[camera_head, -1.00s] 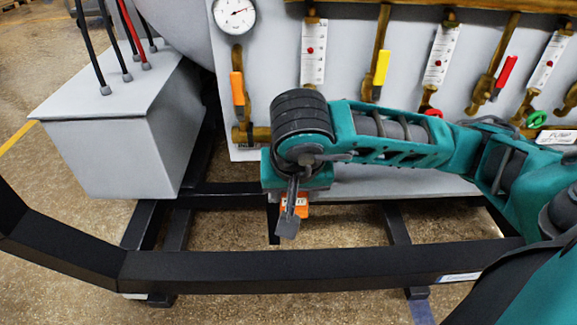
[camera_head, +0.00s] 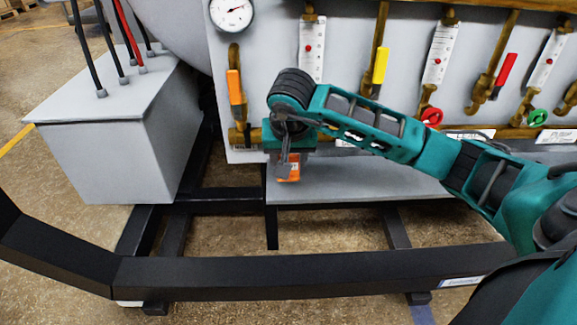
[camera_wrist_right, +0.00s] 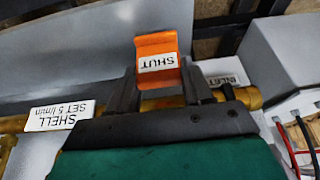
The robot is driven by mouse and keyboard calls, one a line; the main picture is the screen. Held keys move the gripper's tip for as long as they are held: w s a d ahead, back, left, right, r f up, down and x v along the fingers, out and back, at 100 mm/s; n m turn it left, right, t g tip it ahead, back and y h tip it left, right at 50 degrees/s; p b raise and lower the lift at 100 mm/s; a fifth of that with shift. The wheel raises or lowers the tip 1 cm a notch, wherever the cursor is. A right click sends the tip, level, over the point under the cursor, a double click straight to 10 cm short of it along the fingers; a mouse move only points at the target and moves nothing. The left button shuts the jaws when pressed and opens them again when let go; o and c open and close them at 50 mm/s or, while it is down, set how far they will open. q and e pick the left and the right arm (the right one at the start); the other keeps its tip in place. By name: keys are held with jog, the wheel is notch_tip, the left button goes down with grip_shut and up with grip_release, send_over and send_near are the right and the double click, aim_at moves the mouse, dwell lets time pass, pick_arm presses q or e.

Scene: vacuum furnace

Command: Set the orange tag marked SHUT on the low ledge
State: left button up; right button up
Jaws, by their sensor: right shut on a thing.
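The orange tag marked SHUT (camera_wrist_right: 157,62) is held between the fingers of my right gripper (camera_wrist_right: 158,88), and its label reads upside down in the right wrist view. In the head view, my right gripper (camera_head: 284,166) points down with the tag (camera_head: 291,174) at its tips, mostly hidden behind the fingers. The low ledge (camera_head: 365,182) is a flat grey shelf under the valve panel. The tag shows at the ledge's left end; I cannot tell whether it touches. My left gripper is not in view.
The valve panel (camera_head: 345,110) stands behind the ledge, with brass pipes, coloured handles and a gauge (camera_head: 231,12). A grey box (camera_head: 115,150) with cables is at left. A black frame bar (camera_head: 310,271) crosses in front. The ledge's middle looks bare.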

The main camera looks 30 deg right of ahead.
notch_tip(320, 180, down, 3)
jog(key=shift+w+d+r+b, duration=0.1)
jog(key=shift+b, duration=0.3)
jog(key=shift+r, duration=0.1)
jog(key=o, duration=1)
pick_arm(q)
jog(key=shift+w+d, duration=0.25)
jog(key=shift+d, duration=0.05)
